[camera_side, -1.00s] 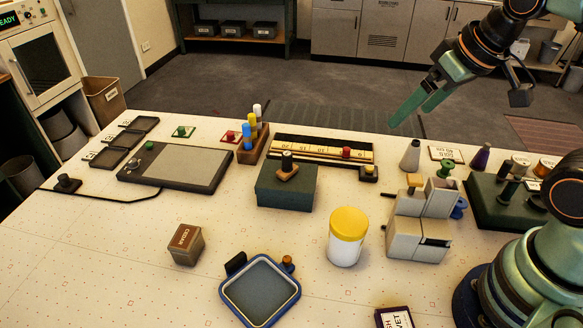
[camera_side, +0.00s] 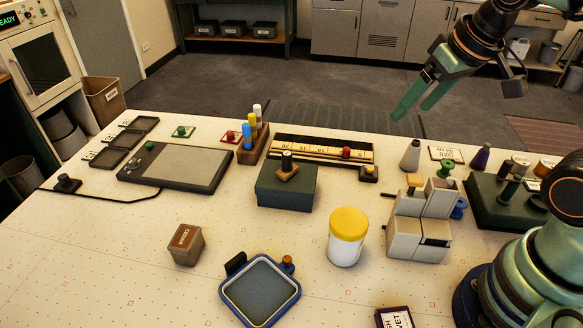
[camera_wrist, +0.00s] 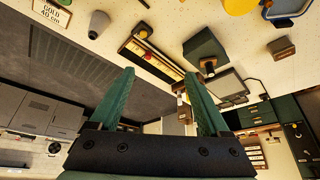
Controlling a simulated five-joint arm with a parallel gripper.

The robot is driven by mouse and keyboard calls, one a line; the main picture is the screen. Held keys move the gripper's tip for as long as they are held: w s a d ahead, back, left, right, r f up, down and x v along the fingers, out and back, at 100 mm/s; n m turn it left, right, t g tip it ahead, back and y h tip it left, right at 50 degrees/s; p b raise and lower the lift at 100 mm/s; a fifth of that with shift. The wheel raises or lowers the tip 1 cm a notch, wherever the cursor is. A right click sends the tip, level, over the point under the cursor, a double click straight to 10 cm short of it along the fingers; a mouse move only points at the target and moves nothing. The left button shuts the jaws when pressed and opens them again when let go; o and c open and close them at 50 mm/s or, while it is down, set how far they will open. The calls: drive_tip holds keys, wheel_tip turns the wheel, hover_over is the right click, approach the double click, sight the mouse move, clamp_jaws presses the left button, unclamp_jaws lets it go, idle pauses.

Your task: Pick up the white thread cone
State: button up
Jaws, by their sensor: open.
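The white thread cone (camera_side: 410,155) stands upright near the table's far edge, at centre right in the side view, left of a printed card. It looks greyish white. In the wrist view the cone (camera_wrist: 98,25) shows at the upper left, beside a card reading "GOLD 40 cm". My gripper (camera_side: 411,110) is open and empty, with its two green fingers in the air well above the table, apart from the cone. In the wrist view the fingers of my gripper (camera_wrist: 160,75) are spread, with nothing between them.
A purple cone (camera_side: 481,157) stands right of the card (camera_side: 446,154). A grey stepped block (camera_side: 418,225) is in front of the white cone. A ruler board (camera_side: 320,149) lies to its left. A yellow-lidded jar (camera_side: 347,238) stands nearer the front. The front left tabletop is mostly clear.

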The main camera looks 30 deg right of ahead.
drive_tip(key=w+d+f+m+g, duration=0.2)
drive_tip(key=w+d+m+g, duration=0.1)
drive_tip(key=w+d+m, duration=0.4)
drive_tip(key=m+g, duration=0.2)
drive_tip(key=m, duration=0.2)
hover_over(417, 141)
wheel_tip(417, 141, down, 6)
drive_tip(key=f, duration=0.6)
drive_tip(key=shift+s+a+f, duration=0.2)
drive_tip(key=shift+a+f, duration=0.1)
drive_tip(key=shift+a, duration=0.05)
drive_tip(key=shift+w+d+f, duration=0.15)
drive_tip(key=shift+f, duration=1.15)
drive_tip(key=shift+w+d+f, duration=0.1)
drive_tip(key=shift+d+f, duration=0.05)
drive_tip(key=shift+f, duration=1.15)
clamp_jaws()
drive_tip(key=shift+r, duration=0.1)
